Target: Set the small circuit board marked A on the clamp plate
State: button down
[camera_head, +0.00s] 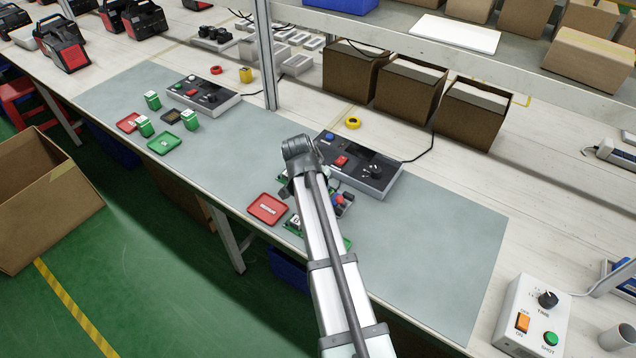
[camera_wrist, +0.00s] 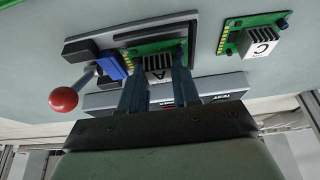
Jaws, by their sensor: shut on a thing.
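In the wrist view, the small circuit board marked A (camera_wrist: 148,50) is green with a grey finned block bearing the letter. My gripper (camera_wrist: 158,62) is shut on it, one finger on each side of the block. The board lies over the dark clamp plate (camera_wrist: 103,56), lined up with its recess; I cannot tell whether it rests on it or hovers just above. The plate carries a blue clamp (camera_wrist: 112,66) with a lever ending in a red ball (camera_wrist: 63,99). In the head view my arm hides the gripper and board A.
A green board marked C (camera_wrist: 253,36) lies beside the plate in the wrist view. In the head view a red tray (camera_head: 268,208) lies left of my arm, and a control box (camera_head: 372,177) stands behind. The mat is clear to the right (camera_head: 445,250).

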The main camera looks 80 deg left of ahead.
jog(key=shift+f, duration=0.3)
jog(key=c, duration=0.7)
grip_release()
jog(key=shift+c, duration=0.2)
jog(key=v, duration=1.4)
